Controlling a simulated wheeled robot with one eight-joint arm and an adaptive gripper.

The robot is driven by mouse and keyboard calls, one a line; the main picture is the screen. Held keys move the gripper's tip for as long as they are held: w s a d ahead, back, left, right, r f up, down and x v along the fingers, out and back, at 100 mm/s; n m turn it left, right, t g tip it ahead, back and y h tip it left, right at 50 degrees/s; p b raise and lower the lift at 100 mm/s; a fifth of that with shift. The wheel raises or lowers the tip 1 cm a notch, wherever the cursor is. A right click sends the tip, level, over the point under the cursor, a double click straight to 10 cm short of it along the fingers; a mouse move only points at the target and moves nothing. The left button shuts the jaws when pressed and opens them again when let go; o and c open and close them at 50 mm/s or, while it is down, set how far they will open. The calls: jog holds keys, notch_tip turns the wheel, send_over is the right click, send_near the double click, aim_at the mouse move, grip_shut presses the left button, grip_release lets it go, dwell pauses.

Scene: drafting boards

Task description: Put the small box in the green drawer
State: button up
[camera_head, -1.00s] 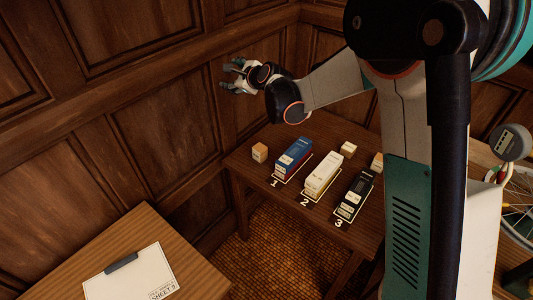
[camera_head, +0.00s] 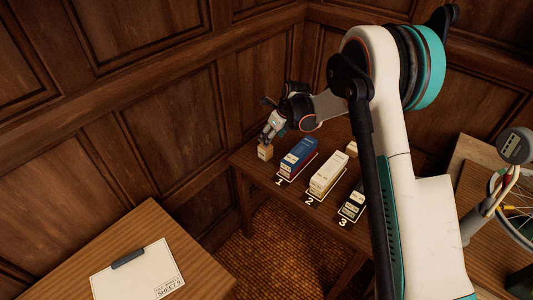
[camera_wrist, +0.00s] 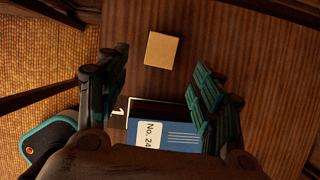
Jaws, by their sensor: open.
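A small tan box (camera_head: 265,153) sits at the left end of the dark wooden table. It also shows in the wrist view (camera_wrist: 161,50), beyond the fingertips and roughly between their lines. My gripper (camera_head: 267,136) is open and empty, with its fingers pointing down just above this box in the head view. In the wrist view the two teal-tipped fingers (camera_wrist: 155,85) are spread apart, with no box between them. Another small tan box (camera_head: 351,148) stands at the back of the table, partly hidden by my arm. I see no green drawer in these frames.
A blue box file (camera_head: 299,155), a cream one (camera_head: 328,176) and a dark one (camera_head: 352,203) stand in outlined spots marked 1 to 3. The blue one is close to my gripper. Panelled walls stand behind. A nearer desk holds a clipboard (camera_head: 137,270).

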aim_at(265, 151)
jog(key=b+x, duration=0.3)
jog(key=x, duration=0.7)
jog(key=shift+r, duration=0.1)
jog(key=shift+r, duration=0.1)
jog(key=shift+c, duration=0.2)
jog(key=c, duration=1.2)
